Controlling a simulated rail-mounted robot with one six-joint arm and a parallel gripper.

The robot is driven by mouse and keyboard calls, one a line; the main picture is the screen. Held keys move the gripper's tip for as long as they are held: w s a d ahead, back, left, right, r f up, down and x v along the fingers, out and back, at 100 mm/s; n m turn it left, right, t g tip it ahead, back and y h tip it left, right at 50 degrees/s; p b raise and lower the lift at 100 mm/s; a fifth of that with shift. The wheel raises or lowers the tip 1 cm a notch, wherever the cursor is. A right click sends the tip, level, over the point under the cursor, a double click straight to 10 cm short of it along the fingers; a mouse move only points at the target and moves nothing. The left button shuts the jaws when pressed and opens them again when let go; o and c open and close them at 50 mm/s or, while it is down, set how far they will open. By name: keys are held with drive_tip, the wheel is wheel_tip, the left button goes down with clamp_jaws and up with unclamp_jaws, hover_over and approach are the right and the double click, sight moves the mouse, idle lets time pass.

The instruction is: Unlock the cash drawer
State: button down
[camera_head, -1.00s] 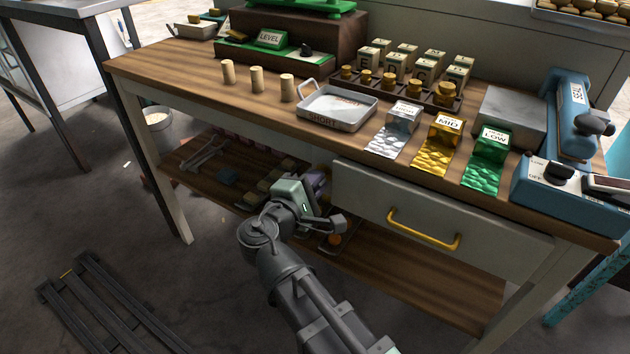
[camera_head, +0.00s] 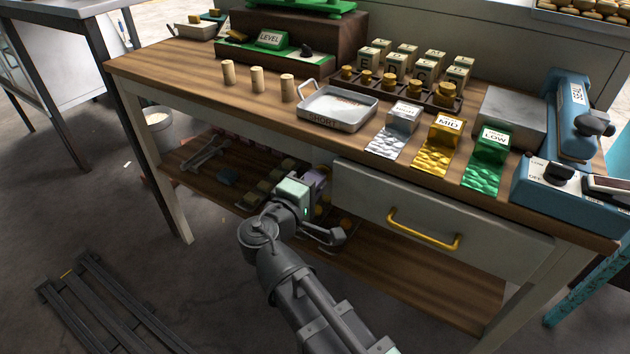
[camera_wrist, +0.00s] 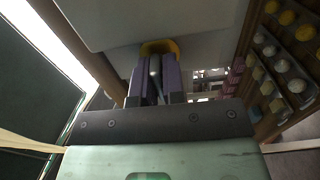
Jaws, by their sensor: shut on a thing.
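The pale grey cash drawer (camera_head: 440,215) is closed under the table top, with a yellow bar handle (camera_head: 425,234) on its front. My gripper (camera_head: 323,178) is at the drawer's left end, below the table edge. In the wrist view my gripper (camera_wrist: 155,70) has its purple fingers shut on a small yellow knob-like piece (camera_wrist: 160,46) by a pale panel (camera_wrist: 150,18), which looks like the drawer's side. Most of that piece is hidden by the fingers, and it does not show in the head view.
The table top (camera_head: 170,70) carries a metal tray (camera_head: 340,108), coloured packets and a blue machine (camera_head: 570,115).

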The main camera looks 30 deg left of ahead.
drive_tip(key=c, duration=1.5)
unclamp_jaws()
drive_tip(key=s, duration=1.1)
drive_tip(key=shift+d, duration=0.1)
